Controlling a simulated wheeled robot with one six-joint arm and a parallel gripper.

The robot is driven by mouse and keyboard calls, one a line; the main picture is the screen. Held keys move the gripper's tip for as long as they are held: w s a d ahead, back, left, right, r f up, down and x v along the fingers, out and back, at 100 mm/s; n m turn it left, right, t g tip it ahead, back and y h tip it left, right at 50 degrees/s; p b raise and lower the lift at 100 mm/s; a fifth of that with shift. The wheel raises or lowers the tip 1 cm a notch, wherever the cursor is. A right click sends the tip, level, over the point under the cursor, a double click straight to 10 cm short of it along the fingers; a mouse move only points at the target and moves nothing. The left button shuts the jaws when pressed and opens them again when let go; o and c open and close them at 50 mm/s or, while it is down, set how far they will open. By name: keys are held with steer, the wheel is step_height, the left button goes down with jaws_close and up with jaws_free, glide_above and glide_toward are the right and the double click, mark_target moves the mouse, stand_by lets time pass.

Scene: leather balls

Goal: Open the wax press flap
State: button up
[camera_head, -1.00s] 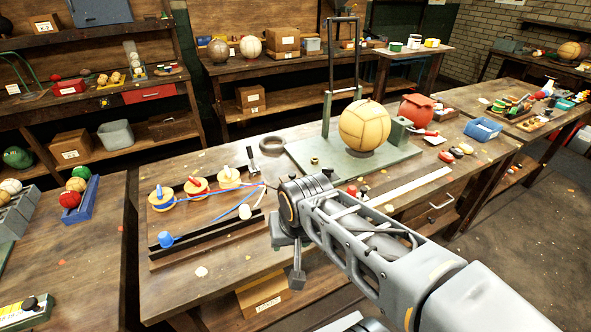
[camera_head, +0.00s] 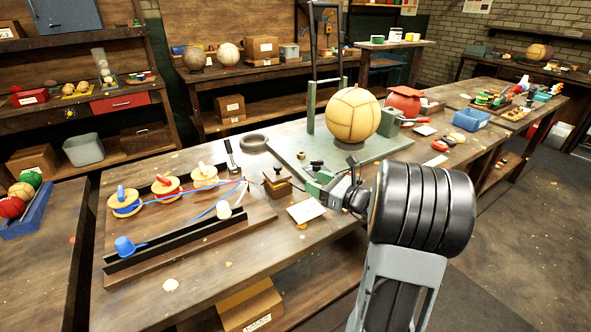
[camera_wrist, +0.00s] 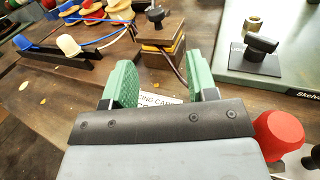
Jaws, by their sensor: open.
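The wax press (camera_head: 277,187) is a small brown wooden block with a yellow layer, on the workbench between the spool board and the green press plate. Its top flap (camera_wrist: 160,30) lies flat over the yellow layer and has a black knob (camera_wrist: 155,13). My gripper (camera_head: 316,181) is just right of the wax press in the head view. In the wrist view my gripper (camera_wrist: 163,80) shows two green fingers spread apart with nothing between them, and the wax press lies beyond the tips. A thin dark cord runs down beside the block.
The spool board (camera_head: 180,240) with thread spools and a blue cup lies left. Behind the wax press, the green plate (camera_head: 285,151) bears a stitched ball (camera_head: 352,115) and an upright frame (camera_head: 311,105). A paper card (camera_head: 306,211) lies on the bench near my gripper.

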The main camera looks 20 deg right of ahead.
mark_target(281, 168)
steer(key=x, duration=1.3)
steer(key=shift+s+a, duration=0.15)
steer(key=shift+a, duration=0.05)
